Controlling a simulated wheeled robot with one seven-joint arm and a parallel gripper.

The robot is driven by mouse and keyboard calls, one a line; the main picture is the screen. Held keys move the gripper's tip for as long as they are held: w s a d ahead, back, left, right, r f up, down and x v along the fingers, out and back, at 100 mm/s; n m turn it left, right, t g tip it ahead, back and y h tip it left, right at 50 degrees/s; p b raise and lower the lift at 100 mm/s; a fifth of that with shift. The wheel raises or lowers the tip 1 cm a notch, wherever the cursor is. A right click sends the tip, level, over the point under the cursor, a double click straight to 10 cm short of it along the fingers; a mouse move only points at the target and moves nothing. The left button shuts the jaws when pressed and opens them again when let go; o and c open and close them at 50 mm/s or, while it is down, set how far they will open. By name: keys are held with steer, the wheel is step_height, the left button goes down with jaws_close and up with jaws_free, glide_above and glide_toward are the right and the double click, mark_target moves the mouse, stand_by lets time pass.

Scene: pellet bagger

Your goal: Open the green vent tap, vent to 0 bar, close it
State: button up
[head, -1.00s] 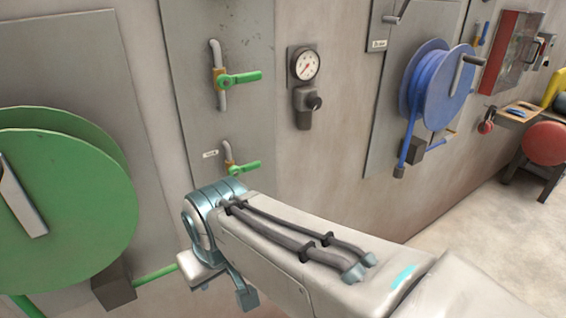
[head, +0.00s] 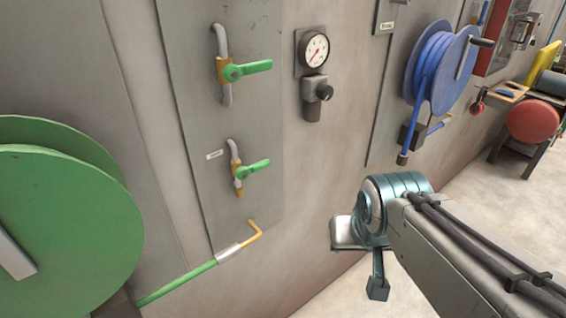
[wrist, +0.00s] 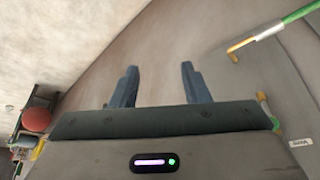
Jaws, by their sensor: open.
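Two green-handled taps sit on vertical grey pipes on a wall panel in the head view. The upper tap (head: 245,70) is larger. The lower tap (head: 252,170) is smaller, with a small white label (head: 214,154) at its left that I cannot read for sure. Both handles point right, crosswise to their pipes. A round pressure gauge (head: 314,50) is to the right of the upper tap; its reading is too small to tell. My gripper (head: 361,263) is open and empty, right of and below the lower tap, clear of it. Its two fingers show apart in the wrist view (wrist: 160,75).
A green hose reel (head: 65,220) is at the left, its hose (head: 180,282) ending in a yellow bent nozzle (head: 252,235) below the taps. A blue hose reel (head: 440,65) hangs at the right. A red stool (head: 532,120) stands farther right. The wall around my gripper is clear.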

steer(key=w+d+f+m+t+h+b, duration=0.1)
steer(key=w+d+m+t+b, duration=0.2)
steer(key=w, duration=0.5)
steer(key=m+t+y+b, duration=0.7)
steer(key=y, duration=0.4)
glide_toward(263, 167)
steer(key=x, duration=1.1)
steer(key=shift+s+a, duration=0.1)
jaws_close()
